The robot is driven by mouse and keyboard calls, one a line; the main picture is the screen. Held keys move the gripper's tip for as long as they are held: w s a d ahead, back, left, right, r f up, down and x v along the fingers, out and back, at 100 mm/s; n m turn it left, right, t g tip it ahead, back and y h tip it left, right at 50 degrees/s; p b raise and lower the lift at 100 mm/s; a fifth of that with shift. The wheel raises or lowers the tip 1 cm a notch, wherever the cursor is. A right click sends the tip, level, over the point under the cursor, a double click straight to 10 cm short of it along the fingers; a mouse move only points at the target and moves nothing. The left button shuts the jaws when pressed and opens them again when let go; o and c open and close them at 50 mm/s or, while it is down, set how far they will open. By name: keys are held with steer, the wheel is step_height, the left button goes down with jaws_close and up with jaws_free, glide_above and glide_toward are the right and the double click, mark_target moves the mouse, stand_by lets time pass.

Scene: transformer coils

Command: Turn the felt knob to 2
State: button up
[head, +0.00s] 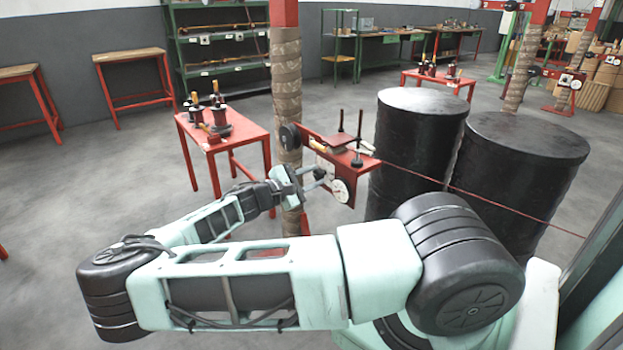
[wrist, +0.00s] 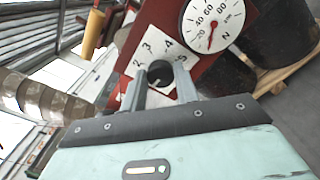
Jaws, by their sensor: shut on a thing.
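The felt knob (wrist: 160,72) is dark and round. In the wrist view it sits between the two fingers of my gripper (wrist: 160,82), which is shut on it. Behind the knob is a white number plate (wrist: 150,45) with 2, 3, 4 and 5 readable; my fingers hide part of it. I cannot tell which number the knob points to. In the head view my gripper (head: 318,178) is at the front of the red machine (head: 364,181), and the knob is too small to make out.
A round white gauge (wrist: 212,24) is beside the number plate. The machine is by a wrapped post (head: 287,100). Black drums (head: 415,145) stand to its right, with a red cord (head: 480,197) running past them. A red table (head: 222,130) stands to the left.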

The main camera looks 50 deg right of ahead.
steer(key=m+b, duration=0.1)
steer(key=m, duration=0.4)
steer(key=shift+f+m+b, duration=0.2)
steer(key=shift+m+b, duration=0.15)
steer(key=shift+m, duration=0.05)
steer(key=m+b, duration=0.2)
steer(key=m, duration=0.3)
steer(key=shift+m, duration=0.3)
steer(key=o, duration=1)
steer(key=shift+c, duration=0.2)
steer(key=v, duration=1.7)
steer(key=shift+a+b, duration=0.2)
steer(key=shift+b, duration=0.2)
steer(key=shift+r, duration=0.1)
